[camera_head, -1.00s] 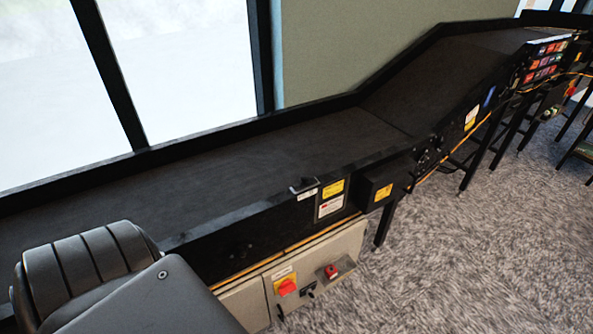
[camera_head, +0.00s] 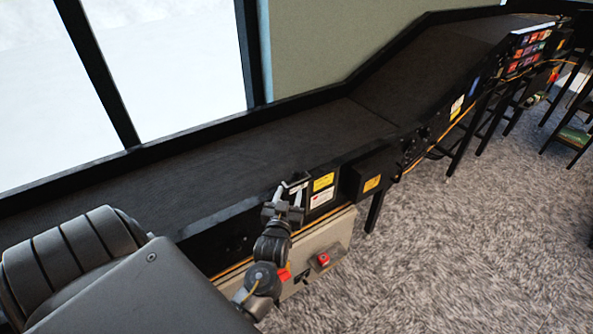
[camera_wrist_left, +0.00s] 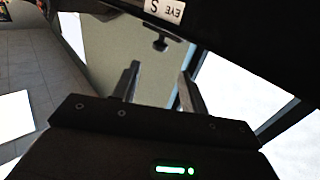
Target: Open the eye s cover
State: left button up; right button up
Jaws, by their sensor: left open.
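The cover of eye S (camera_head: 297,180) is a small black piece at the top edge of the conveyor's front side rail. In the left wrist view, the open fingers (camera_wrist_left: 158,72) point toward the knob-like part, with a visible gap. My right gripper is not in view.
The black conveyor belt (camera_head: 240,155) runs behind the rail and slopes up to the right. Yellow and white labels (camera_head: 321,190) and a black box (camera_head: 362,181) sit right of the eye. A grey control box with a red button (camera_head: 323,259) is below.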

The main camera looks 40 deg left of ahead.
aim_at(295, 174)
pick_arm(q)
jog(key=p+x, duration=0.1)
jog(key=x, duration=1)
jog(key=shift+d, duration=0.1)
grip_shut()
